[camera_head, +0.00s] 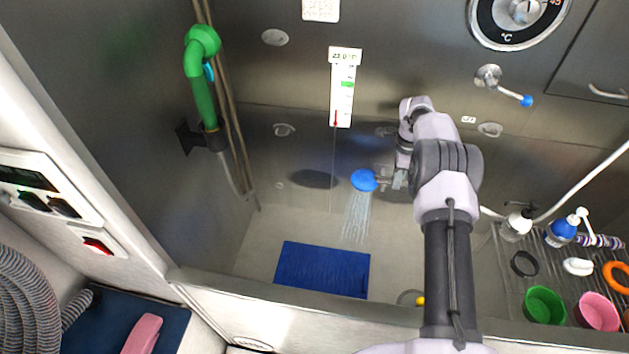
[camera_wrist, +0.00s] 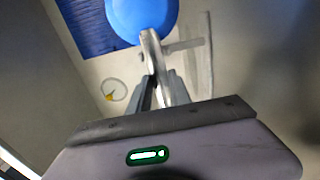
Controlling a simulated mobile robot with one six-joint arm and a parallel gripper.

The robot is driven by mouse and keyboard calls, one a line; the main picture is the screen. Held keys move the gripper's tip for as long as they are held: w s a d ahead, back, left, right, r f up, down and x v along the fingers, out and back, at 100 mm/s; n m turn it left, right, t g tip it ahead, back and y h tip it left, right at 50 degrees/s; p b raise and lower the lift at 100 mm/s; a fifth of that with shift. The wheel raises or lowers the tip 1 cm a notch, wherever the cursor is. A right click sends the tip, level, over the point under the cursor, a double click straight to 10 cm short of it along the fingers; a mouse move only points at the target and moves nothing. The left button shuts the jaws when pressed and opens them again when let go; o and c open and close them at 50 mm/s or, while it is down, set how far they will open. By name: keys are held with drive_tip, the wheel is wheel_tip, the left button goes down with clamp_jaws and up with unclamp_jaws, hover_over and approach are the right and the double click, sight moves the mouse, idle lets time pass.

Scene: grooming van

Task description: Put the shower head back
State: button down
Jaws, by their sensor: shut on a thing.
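The shower head (camera_head: 364,180) is round and blue with a metal handle. A spray of water falls from it towards the tub floor. My gripper (camera_head: 400,178) is shut on its handle and holds it in the air above the tub, right of the blue mat. In the wrist view, my gripper's fingers (camera_wrist: 163,88) close around the metal handle, and the blue shower head (camera_wrist: 140,14) shows beyond them at the top. A pale hose (camera_head: 590,175) runs in from the right edge and passes behind my arm. I cannot make out a holder for the shower head.
The blue mat (camera_head: 322,270) lies on the tub floor. A lever tap (camera_head: 505,86) with a blue tip is on the back wall. A green pipe (camera_head: 199,85) stands at the left wall. Bottles, cups and rings crowd the rack (camera_head: 510,285) at right.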

drive_tip(key=shift+f+b, duration=0.2)
drive_tip(key=shift+b, duration=0.2)
drive_tip(key=c, duration=1.1)
unclamp_jaws()
drive_tip(key=shift+r, duration=0.15)
wheel_tip(320, 180, up, 17)
drive_tip(key=p, duration=0.3)
drive_tip(key=shift+r, duration=0.15)
